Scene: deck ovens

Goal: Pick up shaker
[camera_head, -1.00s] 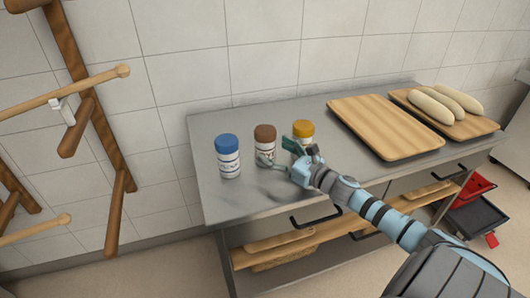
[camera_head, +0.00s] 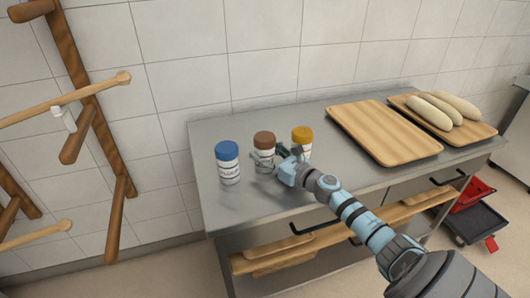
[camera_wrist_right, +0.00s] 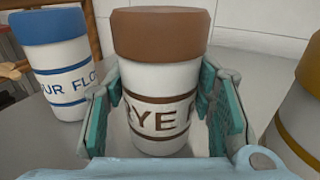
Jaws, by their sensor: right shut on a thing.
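Three shakers stand in a row on the metal table. The brown-capped shaker (camera_head: 265,140) is in the middle. In the right wrist view this brown-capped shaker (camera_wrist_right: 158,75) shows lettering beginning "RYE" and stands upright between the fingers. My right gripper (camera_head: 266,160) is shut on it, with one teal finger on each side of its body; the gripper also shows in the right wrist view (camera_wrist_right: 165,115). The blue-capped shaker (camera_head: 228,163) stands to the left, and the yellow-capped shaker (camera_head: 302,136) to the right, its lower part partly hidden. My left gripper is not in view.
A bare wooden board (camera_head: 383,131) lies right of the shakers on the metal table (camera_head: 215,205). A second board (camera_head: 480,131) behind it holds long pale loaves (camera_head: 434,110). A wooden rack (camera_head: 90,110) stands at the left. The table's front left is clear.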

